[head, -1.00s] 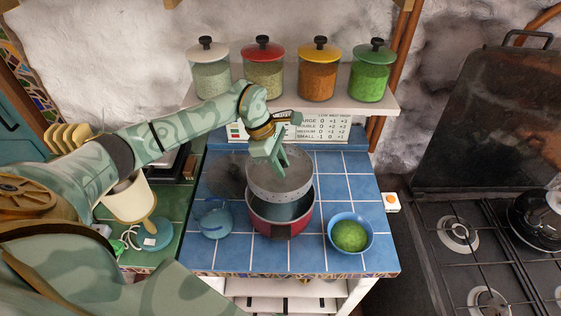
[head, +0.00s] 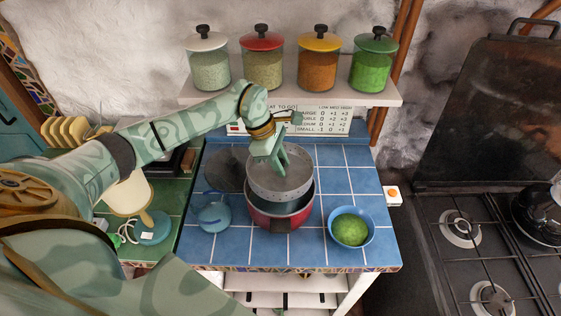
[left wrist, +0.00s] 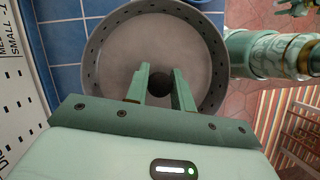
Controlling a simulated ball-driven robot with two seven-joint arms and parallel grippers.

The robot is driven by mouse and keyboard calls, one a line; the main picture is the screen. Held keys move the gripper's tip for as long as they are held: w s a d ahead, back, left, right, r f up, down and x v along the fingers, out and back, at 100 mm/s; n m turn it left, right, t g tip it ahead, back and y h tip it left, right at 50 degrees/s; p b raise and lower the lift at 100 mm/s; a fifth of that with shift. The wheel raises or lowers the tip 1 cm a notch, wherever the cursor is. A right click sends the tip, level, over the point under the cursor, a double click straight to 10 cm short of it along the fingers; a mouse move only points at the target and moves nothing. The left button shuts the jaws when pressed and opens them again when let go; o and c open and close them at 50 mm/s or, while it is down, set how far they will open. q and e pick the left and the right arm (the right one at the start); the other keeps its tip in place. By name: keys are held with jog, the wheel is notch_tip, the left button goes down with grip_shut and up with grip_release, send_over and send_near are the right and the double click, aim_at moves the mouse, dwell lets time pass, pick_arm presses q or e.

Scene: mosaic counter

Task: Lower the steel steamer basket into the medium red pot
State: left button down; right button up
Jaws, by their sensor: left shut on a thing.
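The steel steamer basket (head: 280,190), a round grey pan with small holes in its side, hangs over the red pot (head: 280,219). My left gripper (head: 270,168) is shut on the basket from above, around its dark centre knob, which shows in the left wrist view (left wrist: 159,83). The basket's lower edge overlaps the pot's mouth in the head view; the pot's dark inside and front rim show below it. I cannot tell how deep the basket's bottom sits. In the left wrist view the basket (left wrist: 115,55) hides the pot. My right gripper is not seen in the head view.
A blue kettle-like pot (head: 214,212) stands left of the red pot, and a blue bowl of green food (head: 351,229) stands right. A dark round lid (head: 226,171) lies behind left. Jars (head: 263,66) stand on a shelf behind. Blue tiles at right are free.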

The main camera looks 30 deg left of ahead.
aim_at(280, 180)
pick_arm(q)
jog(key=shift+f, duration=0.2)
dwell(0.5)
jog(key=shift+f+b, duration=1)
jog(key=shift+f, duration=0.2)
jog(key=shift+f+b, duration=1)
jog(key=shift+f, duration=0.4)
jog(key=shift+f+b, duration=0.4)
jog(key=shift+f, duration=0.2)
jog(key=shift+f, duration=0.1)
jog(key=shift+f+b, duration=0.75)
jog(key=shift+f, duration=0.15)
jog(key=shift+d+f, duration=0.1)
jog(key=shift+f, duration=0.25)
